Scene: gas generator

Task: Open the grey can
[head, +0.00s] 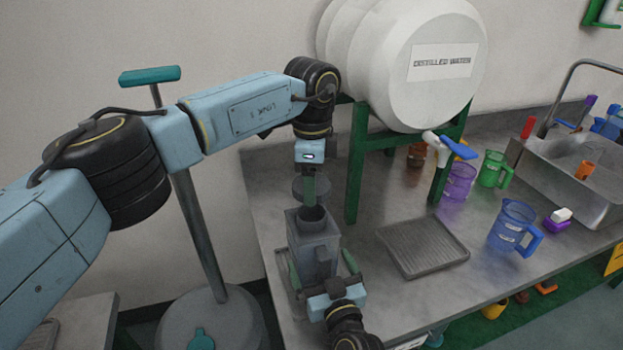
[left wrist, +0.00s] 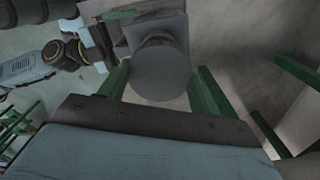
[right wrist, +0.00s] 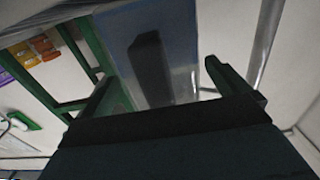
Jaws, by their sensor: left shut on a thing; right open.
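The grey can (head: 305,250) stands upright near the left end of the counter, its dark open neck (head: 312,215) showing. My left gripper (head: 309,187) is shut on the round grey lid (head: 298,190) and holds it just above the neck, apart from it. In the left wrist view the lid (left wrist: 162,76) is a disc between the green fingers (left wrist: 162,88). My right gripper (head: 322,268) is open low at the can's front, one finger on each side. In the right wrist view, the can's face and dark handle (right wrist: 150,68) lie between the spread fingers (right wrist: 170,88); contact cannot be told.
A grey ribbed tray (head: 423,247) lies right of the can. A white distilled water barrel (head: 410,60) on a green stand (head: 357,165) is behind. A blue jug (head: 510,225), purple beaker (head: 458,182), green mug (head: 492,168) and sink (head: 575,180) are to the right.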

